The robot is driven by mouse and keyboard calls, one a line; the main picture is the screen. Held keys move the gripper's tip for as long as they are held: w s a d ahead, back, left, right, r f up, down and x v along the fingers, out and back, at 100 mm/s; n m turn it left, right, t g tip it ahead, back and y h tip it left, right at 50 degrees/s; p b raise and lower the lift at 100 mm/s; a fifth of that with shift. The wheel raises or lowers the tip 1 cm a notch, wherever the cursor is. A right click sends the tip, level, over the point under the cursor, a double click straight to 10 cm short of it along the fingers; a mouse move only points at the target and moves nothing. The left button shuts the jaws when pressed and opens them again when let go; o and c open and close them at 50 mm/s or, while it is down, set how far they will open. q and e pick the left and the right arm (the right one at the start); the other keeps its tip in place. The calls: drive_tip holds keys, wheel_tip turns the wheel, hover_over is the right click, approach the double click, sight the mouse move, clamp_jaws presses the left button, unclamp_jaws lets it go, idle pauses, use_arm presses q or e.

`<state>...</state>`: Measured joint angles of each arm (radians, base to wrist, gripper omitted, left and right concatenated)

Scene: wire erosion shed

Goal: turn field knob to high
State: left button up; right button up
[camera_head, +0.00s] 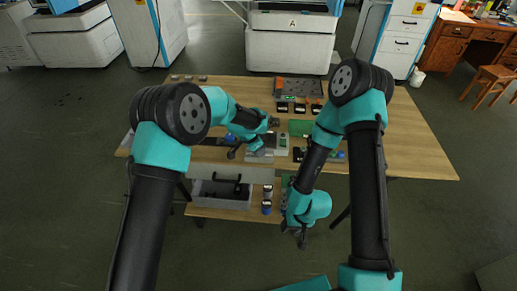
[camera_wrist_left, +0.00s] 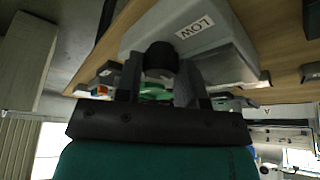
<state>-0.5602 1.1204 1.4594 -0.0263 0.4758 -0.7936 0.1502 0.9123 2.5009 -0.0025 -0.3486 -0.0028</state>
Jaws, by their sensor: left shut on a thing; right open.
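The field knob (camera_wrist_left: 160,58) is dark and round and sits on a light grey box (camera_wrist_left: 222,55) in the left wrist view. My left gripper (camera_wrist_left: 160,84) is shut on the knob, with one finger on each side. The fingers hide part of the knob, and I cannot tell where its pointer stands. My right gripper (camera_head: 303,239) is open and empty in front of the table's near edge.
The wooden table (camera_head: 405,150) is clear on its right side. A grey tray (camera_head: 300,87) and several small dark blocks stand at the back. A grey bin (camera_head: 222,203) and blue-topped containers (camera_head: 267,207) are on the lower shelf.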

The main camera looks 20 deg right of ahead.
use_arm(q)
drive_tip(key=shift+m, duration=0.3)
drive_tip(key=o, duration=0.9)
drive_tip(key=shift+n, duration=0.4)
drive_tip(key=shift+n+t, duration=0.4)
drive_tip(key=shift+n, duration=0.8)
drive_tip(key=shift+s+n+y, duration=0.1)
drive_tip(key=shift+n+y, duration=0.2)
drive_tip(key=shift+n+t+y, duration=0.4)
drive_tip(key=shift+n+t, duration=0.3)
drive_tip(key=shift+n, duration=1.2)
drive_tip(key=shift+n, duration=0.6)
